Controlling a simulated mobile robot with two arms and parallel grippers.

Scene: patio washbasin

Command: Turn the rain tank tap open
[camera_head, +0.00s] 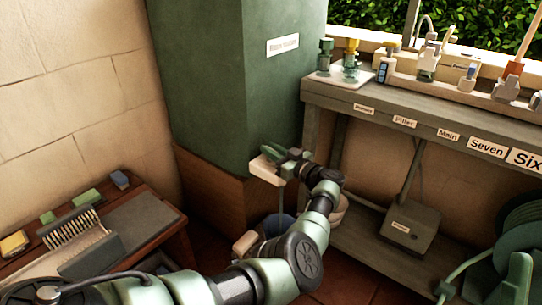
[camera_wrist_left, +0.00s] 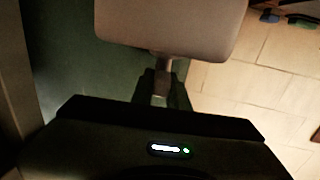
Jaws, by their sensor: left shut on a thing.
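The rain tank (camera_head: 215,90) is a tall green box with a white label, standing on a brown wooden base. Its tap shows as a pale block (camera_head: 264,169) low at the tank's front. My left gripper (camera_head: 283,161) is at the tap and shut on it, with the arm reaching in from the bottom left. In the left wrist view the pale tap block (camera_wrist_left: 172,28) fills the top, and a short narrow stem (camera_wrist_left: 162,80) runs from it toward the dark jaws. The fingertips are mostly hidden. My right gripper is not in view.
A blue bucket (camera_head: 279,225) stands below the tap, partly hidden by my arm. A grey bench (camera_head: 390,108) with labels and several taps and fittings stands right. A low wooden table (camera_head: 145,220) with a rack is at left. A green hose reel (camera_head: 520,235) is at right.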

